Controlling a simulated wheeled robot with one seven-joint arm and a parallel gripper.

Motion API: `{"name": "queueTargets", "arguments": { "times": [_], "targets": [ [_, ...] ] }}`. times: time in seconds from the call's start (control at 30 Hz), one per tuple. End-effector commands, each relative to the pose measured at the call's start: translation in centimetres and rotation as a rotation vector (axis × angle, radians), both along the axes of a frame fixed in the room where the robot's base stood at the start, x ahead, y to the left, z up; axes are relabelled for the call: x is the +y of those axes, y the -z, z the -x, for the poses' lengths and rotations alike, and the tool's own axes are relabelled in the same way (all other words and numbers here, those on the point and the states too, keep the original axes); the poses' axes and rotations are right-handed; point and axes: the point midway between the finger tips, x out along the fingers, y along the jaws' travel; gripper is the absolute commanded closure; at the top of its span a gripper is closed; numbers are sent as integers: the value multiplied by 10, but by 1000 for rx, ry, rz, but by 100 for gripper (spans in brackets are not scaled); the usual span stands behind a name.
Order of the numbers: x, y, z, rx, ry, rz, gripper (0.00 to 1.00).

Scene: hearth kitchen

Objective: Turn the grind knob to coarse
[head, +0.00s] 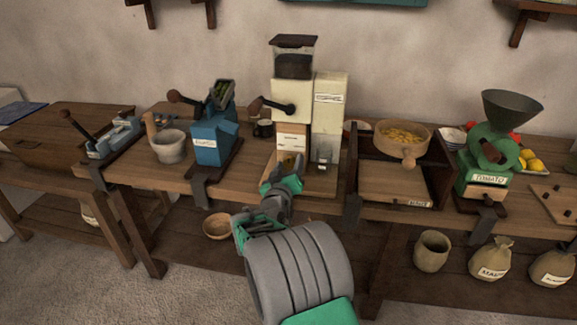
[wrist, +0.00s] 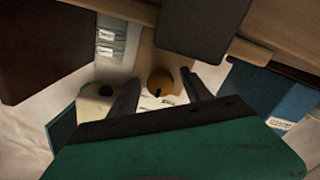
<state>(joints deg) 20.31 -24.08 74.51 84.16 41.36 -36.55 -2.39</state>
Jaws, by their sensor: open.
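The cream grinder (head: 291,100) stands on the bench with a dark hopper on top and a dark side crank. In the head view my gripper (head: 290,164) is in front of its lower front and hides part of it. In the wrist view a round brass-coloured knob (wrist: 160,80) with a dark pointer mark shows between the two fingers of my open gripper (wrist: 160,74). The fingers are apart on either side of the knob, with gaps. I cannot tell how deep they reach. White markings beside the knob are too small to read.
A blue mill (head: 212,140) and a stone mortar (head: 168,147) stand to the left. A cream box (head: 329,100) is at the grinder's right. Farther right are a round sieve (head: 402,140) and a green mill (head: 488,160). Open air lies in front of the bench.

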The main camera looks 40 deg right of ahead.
Motion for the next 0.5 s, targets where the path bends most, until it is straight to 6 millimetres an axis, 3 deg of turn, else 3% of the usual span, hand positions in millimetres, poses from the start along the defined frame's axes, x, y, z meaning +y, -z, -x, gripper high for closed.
{"name": "queueTargets", "arguments": {
  "times": [0.13, 0.5],
  "targets": [
    [0, 0, 0, 0, 0, 0, 43],
    [1, 0, 0, 1, 1, -1, 73]
  ]
}}
